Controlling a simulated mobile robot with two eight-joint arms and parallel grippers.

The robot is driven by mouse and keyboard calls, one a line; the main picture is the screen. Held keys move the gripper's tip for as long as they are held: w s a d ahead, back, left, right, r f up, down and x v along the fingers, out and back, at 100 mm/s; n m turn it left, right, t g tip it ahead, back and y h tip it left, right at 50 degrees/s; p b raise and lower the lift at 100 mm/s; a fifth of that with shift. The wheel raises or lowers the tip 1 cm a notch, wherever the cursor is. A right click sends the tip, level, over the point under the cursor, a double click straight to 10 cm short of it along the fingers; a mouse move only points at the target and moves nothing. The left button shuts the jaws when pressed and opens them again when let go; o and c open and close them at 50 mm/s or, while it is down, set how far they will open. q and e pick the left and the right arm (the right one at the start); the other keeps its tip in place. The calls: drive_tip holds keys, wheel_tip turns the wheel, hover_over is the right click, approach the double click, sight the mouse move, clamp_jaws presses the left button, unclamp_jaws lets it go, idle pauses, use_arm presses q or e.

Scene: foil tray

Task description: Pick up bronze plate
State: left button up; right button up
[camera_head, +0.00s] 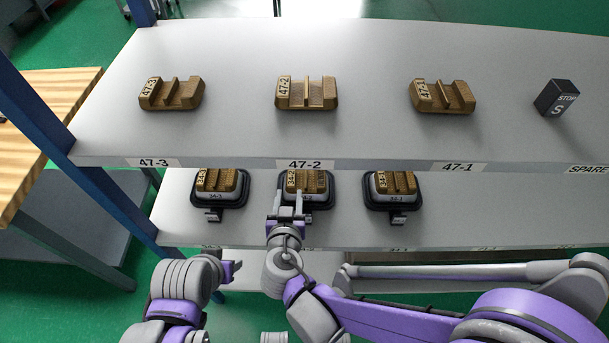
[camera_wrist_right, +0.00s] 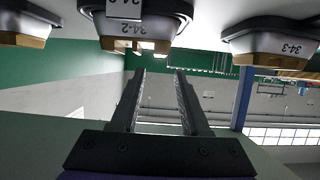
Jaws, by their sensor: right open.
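Three bronze plates stand on the upper shelf: the left one (camera_head: 171,94), the middle one (camera_head: 306,94) and the right one (camera_head: 442,97). Three more bronze plates, left (camera_head: 217,180), middle (camera_head: 312,181) and right (camera_head: 396,182), sit in dark-rimmed holders on the lower shelf. My right gripper (camera_head: 288,197) is open and empty, in front of the middle holder and partly covering it. In the right wrist view its fingers (camera_wrist_right: 158,73) are apart, near the holder marked 34-2 (camera_wrist_right: 135,27). My left gripper (camera_head: 233,270) is lower left, below the lower shelf; its jaw gap is unclear.
The upper shelf (camera_head: 240,50) overhangs the rear of the lower shelf (camera_head: 340,222). A blue post (camera_head: 110,220) bounds the left, beside a wooden table (camera_head: 40,110). The holder marked 34-3 (camera_wrist_right: 280,40) shows at right.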

sight(291, 177)
drive_tip(key=x, duration=0.8)
drive_tip(key=shift+f, duration=0.15)
drive_tip(key=shift+c, duration=0.2)
clamp_jaws()
idle(1.0)
